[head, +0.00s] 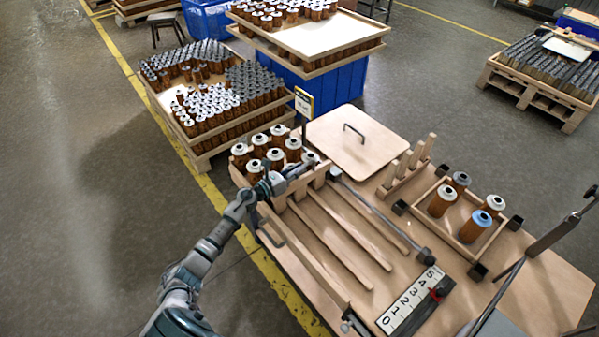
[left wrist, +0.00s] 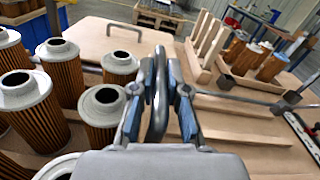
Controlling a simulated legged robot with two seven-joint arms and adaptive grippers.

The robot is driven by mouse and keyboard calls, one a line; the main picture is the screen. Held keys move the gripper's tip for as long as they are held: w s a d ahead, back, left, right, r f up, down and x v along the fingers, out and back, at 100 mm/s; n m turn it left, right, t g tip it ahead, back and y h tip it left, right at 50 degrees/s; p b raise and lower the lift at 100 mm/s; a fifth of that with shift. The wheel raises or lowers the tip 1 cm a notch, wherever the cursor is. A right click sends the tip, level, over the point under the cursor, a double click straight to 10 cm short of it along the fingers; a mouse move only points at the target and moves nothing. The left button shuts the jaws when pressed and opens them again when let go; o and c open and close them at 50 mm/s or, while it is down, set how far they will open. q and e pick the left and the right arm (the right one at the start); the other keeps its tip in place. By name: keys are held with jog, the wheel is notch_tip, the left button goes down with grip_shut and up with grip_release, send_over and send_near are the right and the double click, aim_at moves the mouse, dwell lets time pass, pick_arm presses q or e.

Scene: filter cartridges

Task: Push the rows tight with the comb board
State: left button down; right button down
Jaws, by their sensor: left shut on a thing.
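My left gripper (head: 302,168) is shut on a grey loop handle, which shows upright between the fingers in the left wrist view (left wrist: 158,95). In the head view the handle is at a notched wooden board, apparently the comb board (head: 301,186), lying across the slatted lanes. Several brown pleated cartridges with pale caps (head: 260,141) stand in rows just beyond the board. They fill the left of the left wrist view (left wrist: 65,70), beside the gripper. The arm and gripper hide part of the board, and I cannot tell whether it touches the cartridges. My right gripper is not in view.
Long wooden slats (head: 330,240) run toward the near side, with empty lanes between. A handled lid (head: 345,128), a pegged wooden rack (head: 394,180) and a small tray (head: 437,226) of cartridges, one blue-topped, lie to the right. A number scale (head: 408,302) is in front. Loaded pallets stand behind.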

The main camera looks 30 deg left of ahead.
pick_arm(q)
jog(key=shift+f, duration=0.1)
jog(key=c, duration=1.2)
grip_release()
jog(key=shift+s, duration=0.1)
jog(key=v, duration=1.2)
